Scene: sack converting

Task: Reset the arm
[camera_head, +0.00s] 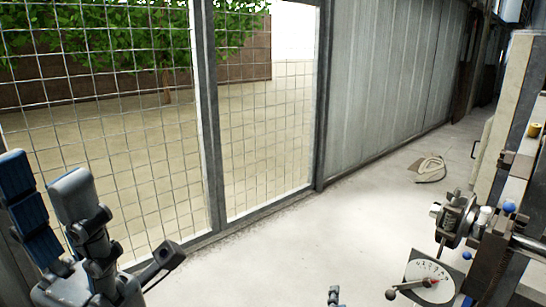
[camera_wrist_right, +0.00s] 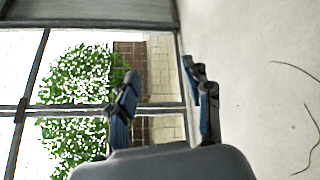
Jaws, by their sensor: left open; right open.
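My left gripper (camera_head: 88,218) is at the lower left of the head view, in front of the mesh fence. Its dark grey and blue fingers are spread apart with nothing between them. My right gripper (camera_wrist_right: 164,92) shows in the right wrist view with two blue-padded fingers apart and empty. In the head view only a small blue-grey tip shows at the bottom edge, probably part of the right gripper; the rest is out of frame. Neither gripper touches anything in view.
A mesh fence (camera_head: 263,140) runs along the left, joining a grey panel wall (camera_head: 385,80). At right stands a machine with a dial (camera_head: 430,278) and levers with blue knobs (camera_head: 509,206). A beige object (camera_head: 430,168) lies on the floor. The middle floor (camera_head: 300,240) is clear.

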